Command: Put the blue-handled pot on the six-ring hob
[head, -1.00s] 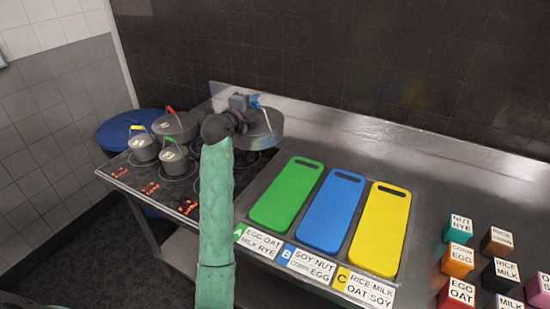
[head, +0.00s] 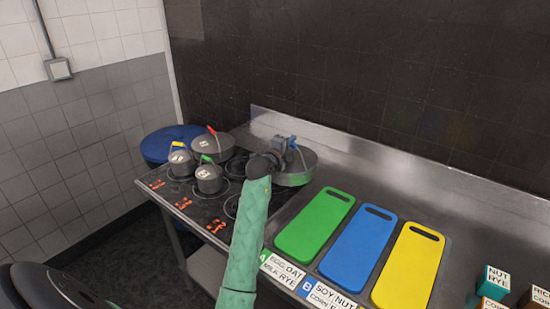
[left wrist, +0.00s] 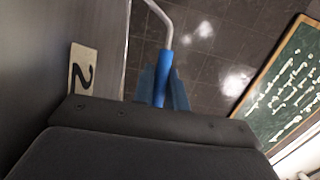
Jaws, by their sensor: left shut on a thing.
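The blue-handled pot (head: 296,172) is a wide grey pan at the right end of the six-ring hob (head: 212,211), near the back wall, partly hidden by my left arm and gripper. My left gripper (head: 289,145) is shut on its blue handle. I cannot tell whether the pot touches the surface below. My right gripper is not in view.
Pots with yellow (head: 180,161), red (head: 211,148) and green (head: 209,179) handles stand on the hob's left and middle. Green (head: 314,226), blue (head: 358,243) and yellow (head: 408,266) boards lie to the right. A blue bin (head: 160,145) stands beyond the hob's left end.

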